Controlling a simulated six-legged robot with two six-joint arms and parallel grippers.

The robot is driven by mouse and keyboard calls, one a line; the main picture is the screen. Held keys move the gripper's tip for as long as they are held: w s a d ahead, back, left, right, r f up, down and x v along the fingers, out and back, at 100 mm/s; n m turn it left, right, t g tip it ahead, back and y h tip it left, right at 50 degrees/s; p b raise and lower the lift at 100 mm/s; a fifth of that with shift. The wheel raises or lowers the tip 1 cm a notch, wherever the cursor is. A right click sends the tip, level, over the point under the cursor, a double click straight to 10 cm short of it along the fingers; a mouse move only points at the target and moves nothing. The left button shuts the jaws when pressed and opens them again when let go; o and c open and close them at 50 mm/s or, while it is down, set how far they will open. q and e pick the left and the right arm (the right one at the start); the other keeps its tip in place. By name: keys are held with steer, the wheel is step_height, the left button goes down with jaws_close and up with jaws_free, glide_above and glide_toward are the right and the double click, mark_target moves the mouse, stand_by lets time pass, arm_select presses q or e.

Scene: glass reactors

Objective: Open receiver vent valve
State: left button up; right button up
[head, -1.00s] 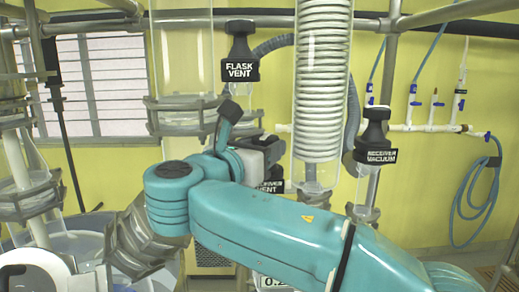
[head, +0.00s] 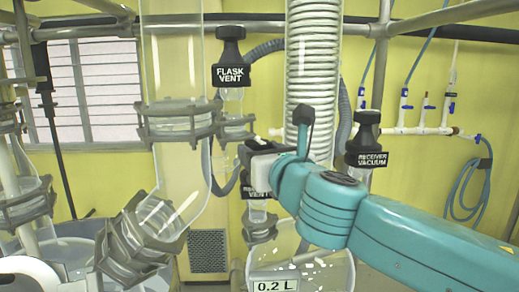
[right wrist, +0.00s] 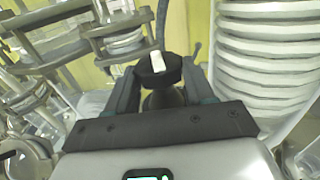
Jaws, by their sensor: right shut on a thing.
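The receiver vent valve is in the middle of the head view, with its black label (head: 257,193) partly hidden behind my right gripper (head: 256,160). My right gripper is shut on the valve's black knob. In the right wrist view the knob (right wrist: 150,79) sits between the two fingers of the gripper (right wrist: 160,82), with a white bar on its top. The glass receiver (head: 318,275), marked 0.2 L, is below. My left gripper is not in view.
The flask vent valve (head: 229,72) hangs up and to the left. The receiver vacuum valve (head: 367,150) is to the right. The coiled glass condenser (head: 313,60) stands close behind my right arm. Glass tubing and metal clamps (head: 178,122) crowd the left side.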

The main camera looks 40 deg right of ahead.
steer(key=shift+d+r+n+y+p, duration=0.2)
steer(key=shift+n+y+p, duration=0.1)
steer(key=shift+n+y, duration=0.3)
steer(key=shift+y, duration=0.5)
steer(key=o, duration=0.9)
steer(key=shift+f, duration=0.1)
steer(key=shift+o, duration=0.7)
steer(key=shift+w+a+f, duration=0.1)
steer(key=shift+w+a, duration=0.05)
steer(key=shift+w, duration=0.1)
steer(key=shift+s, duration=0.1)
steer(key=shift+s, duration=0.15)
